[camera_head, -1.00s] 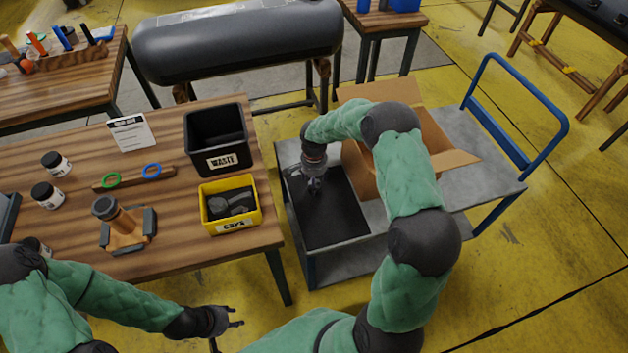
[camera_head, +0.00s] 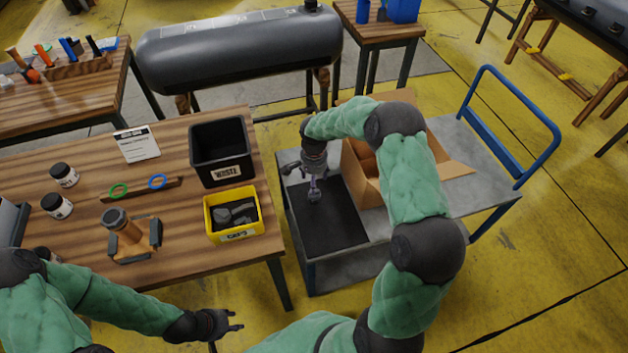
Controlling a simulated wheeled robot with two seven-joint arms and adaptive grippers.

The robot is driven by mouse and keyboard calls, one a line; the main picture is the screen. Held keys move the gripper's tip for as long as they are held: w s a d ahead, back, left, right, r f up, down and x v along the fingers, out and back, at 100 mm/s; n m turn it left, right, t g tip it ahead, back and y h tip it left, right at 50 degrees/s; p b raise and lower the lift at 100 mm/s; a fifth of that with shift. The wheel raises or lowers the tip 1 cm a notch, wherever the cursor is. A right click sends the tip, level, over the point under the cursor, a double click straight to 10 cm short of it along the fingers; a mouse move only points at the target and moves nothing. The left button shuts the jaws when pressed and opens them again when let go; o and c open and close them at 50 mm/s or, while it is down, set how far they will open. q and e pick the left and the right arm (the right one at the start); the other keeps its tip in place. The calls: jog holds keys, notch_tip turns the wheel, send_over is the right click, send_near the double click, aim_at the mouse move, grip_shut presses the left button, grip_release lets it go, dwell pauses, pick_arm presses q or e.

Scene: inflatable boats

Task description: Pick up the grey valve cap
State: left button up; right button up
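Dark grey cap-like pieces lie in the yellow bin (camera_head: 236,234) at the table's right front edge. A grey cap-shaped top (camera_head: 114,217) sits on an orange-brown part in a fixture on the table. I cannot tell which piece is the grey valve cap. My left gripper (camera_head: 238,321) is open and empty, low in front of the table. My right gripper (camera_head: 314,196) points down over the black mat (camera_head: 335,225) on the cart. Its fingers are small and dark, so I cannot tell whether they hold anything.
A black waste bin (camera_head: 220,151) stands behind the yellow bin. An open cardboard box (camera_head: 362,178) stands on the grey cart (camera_head: 470,150), partly behind my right arm.

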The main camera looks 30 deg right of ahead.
jog(key=shift+r+p, duration=0.35)
jog(key=shift+r, duration=0.45)
jog(key=shift+o, duration=0.2)
